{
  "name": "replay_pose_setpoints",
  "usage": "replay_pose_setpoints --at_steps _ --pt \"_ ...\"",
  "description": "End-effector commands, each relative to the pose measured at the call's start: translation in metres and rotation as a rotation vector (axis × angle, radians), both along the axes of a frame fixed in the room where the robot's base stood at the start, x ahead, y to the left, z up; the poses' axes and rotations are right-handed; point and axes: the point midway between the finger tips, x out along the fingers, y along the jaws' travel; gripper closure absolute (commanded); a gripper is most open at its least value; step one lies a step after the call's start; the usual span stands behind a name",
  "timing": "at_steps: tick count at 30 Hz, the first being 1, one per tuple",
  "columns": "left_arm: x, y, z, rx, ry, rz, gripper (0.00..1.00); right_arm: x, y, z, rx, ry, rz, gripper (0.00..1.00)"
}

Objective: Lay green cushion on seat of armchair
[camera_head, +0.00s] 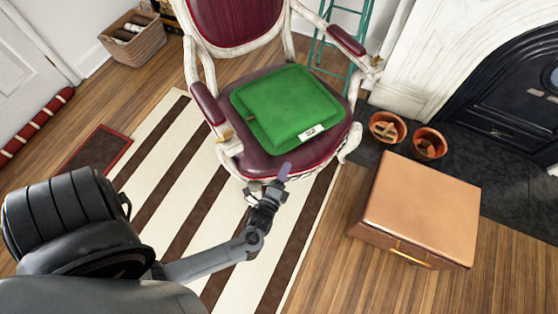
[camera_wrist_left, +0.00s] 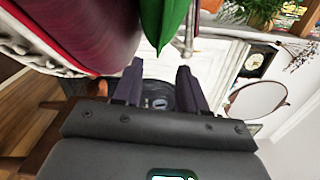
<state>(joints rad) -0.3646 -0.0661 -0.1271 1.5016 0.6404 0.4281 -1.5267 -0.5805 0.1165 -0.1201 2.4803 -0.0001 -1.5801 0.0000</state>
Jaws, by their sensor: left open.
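The green cushion (camera_head: 287,106) lies flat on the dark red seat of the white-framed armchair (camera_head: 262,163) in the head view, with a small white tag at its front edge. My left gripper (camera_head: 284,170) is just in front of the seat's front edge, apart from the cushion. In the left wrist view its two fingers (camera_wrist_left: 158,88) are spread with nothing between them. A green corner of the cushion (camera_wrist_left: 163,20) and the red seat (camera_wrist_left: 85,30) show beyond the fingers. My right gripper is not in either view.
A brown box-like stool (camera_head: 425,208) stands right of the armchair. Two terracotta pots (camera_head: 429,144) sit on the dark hearth. A wicker basket (camera_head: 134,42) is at the back left. A striped rug (camera_head: 160,170) lies under the chair. A green ladder-like stand (camera_head: 352,50) is behind it.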

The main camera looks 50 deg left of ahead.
Motion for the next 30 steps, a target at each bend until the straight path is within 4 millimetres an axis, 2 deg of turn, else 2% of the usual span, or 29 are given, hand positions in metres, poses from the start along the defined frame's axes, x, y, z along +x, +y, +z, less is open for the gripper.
replay_pose_setpoints --at_steps 5,8,13,17,21,27,30 --pt "0.008 -0.002 0.001 -0.263 0.030 -0.023 0.59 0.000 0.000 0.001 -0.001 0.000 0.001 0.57" --pt "0.013 -0.010 0.004 -0.510 0.074 -0.036 0.59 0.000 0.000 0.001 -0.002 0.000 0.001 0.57" --pt "0.005 -0.040 0.019 -0.961 0.221 -0.008 0.59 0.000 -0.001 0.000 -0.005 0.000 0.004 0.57" --pt "-0.022 -0.066 0.038 -1.226 0.369 0.085 0.59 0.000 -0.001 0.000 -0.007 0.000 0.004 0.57" --pt "-0.061 -0.083 0.062 -1.391 0.511 0.238 0.59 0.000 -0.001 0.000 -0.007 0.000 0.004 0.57" --pt "-0.110 -0.090 0.090 -1.470 0.623 0.445 0.59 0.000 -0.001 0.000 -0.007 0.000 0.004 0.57" --pt "-0.124 -0.090 0.098 -1.478 0.645 0.510 0.59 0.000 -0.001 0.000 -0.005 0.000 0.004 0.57"
